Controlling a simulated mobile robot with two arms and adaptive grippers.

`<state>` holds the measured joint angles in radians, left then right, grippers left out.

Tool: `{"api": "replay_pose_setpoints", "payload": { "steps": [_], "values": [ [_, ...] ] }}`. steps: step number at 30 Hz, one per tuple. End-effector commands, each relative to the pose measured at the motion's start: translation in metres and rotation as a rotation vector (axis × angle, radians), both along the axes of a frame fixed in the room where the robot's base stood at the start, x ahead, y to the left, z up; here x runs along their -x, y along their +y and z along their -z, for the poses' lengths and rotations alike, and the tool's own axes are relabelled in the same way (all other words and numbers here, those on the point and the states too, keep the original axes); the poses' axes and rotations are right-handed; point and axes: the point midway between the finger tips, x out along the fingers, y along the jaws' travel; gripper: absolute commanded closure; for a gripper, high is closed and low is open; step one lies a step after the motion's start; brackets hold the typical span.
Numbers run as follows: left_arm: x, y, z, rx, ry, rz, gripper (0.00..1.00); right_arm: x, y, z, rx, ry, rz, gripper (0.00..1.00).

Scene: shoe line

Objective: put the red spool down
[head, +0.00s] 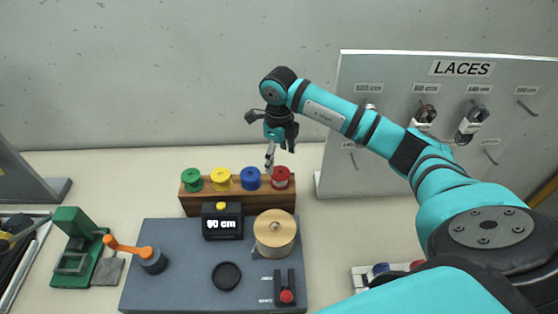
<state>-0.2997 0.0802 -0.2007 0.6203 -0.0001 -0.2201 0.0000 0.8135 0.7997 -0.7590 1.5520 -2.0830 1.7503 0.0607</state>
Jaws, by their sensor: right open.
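The red spool (281,178) stands upright at the right end of a brown wooden rack (239,201), beside the blue spool (251,178). The yellow spool (221,179) and the green spool (192,180) stand farther left in the same rack. My right gripper (269,160) is open above the rack, over the gap between the blue and red spools. One finger points down close to the red spool's upper left; I cannot tell if it touches. Nothing shows between the fingers. My left gripper is not in view.
A grey machine (183,290) with a display (222,222), a large tan spool (274,232) and an orange-handled crank (128,247) stands in front of the rack. A LACES board (345,105) stands behind at right. A green device (75,250) is at left.

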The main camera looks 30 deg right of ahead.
Motion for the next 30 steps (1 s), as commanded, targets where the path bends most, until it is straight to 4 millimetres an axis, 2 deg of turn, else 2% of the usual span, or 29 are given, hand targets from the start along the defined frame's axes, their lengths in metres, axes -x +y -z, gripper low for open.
{"api": "replay_pose_setpoints", "payload": {
  "steps": [1, 3, 9, 30],
  "values": [
    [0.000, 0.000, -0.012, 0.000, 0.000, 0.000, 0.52, -0.001, 0.000, -0.017, 0.001, -0.003, 0.000, 0.24],
    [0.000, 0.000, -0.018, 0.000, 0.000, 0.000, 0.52, 0.000, 0.000, -0.028, 0.002, -0.001, 0.000, 0.24],
    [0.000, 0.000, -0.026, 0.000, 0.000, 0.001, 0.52, 0.000, 0.000, -0.045, 0.001, 0.000, 0.000, 0.24],
    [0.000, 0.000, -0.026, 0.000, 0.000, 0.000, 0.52, 0.000, 0.000, -0.046, 0.000, 0.001, 0.000, 0.24]
  ]
}}
